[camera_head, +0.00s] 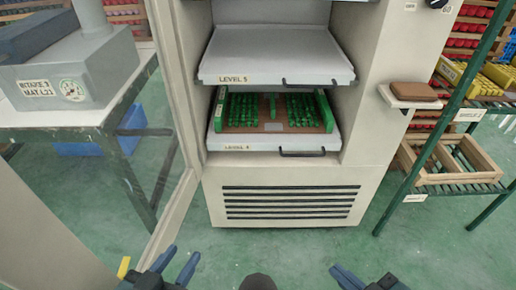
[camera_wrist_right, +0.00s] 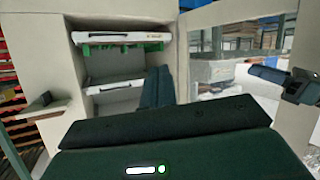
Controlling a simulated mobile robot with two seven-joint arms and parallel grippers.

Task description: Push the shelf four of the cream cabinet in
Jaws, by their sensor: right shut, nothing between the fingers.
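The cream cabinet (camera_head: 378,80) stands ahead with its door (camera_head: 110,200) swung open to the left. Its lower shelf, labelled level 4 (camera_head: 262,146), has a black handle and carries a tray of green parts (camera_head: 272,111). It sits partly forward from the cabinet opening. The level 5 shelf (camera_head: 275,66) is above it and also sticks out. In the right wrist view, which is upside down, the level 4 shelf (camera_wrist_right: 120,37) shows at the top. My right gripper (camera_head: 342,270) is shut and empty, low in front of the cabinet. My left gripper (camera_head: 178,256) is low at left; its jaw gap is unclear.
A grey machine (camera_head: 72,78) on a table stands at left beyond the door. At right is a green-framed rack (camera_head: 440,120) with a wooden crate (camera_head: 460,178). A brown block (camera_head: 413,91) rests on a side ledge. The floor before the cabinet is clear.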

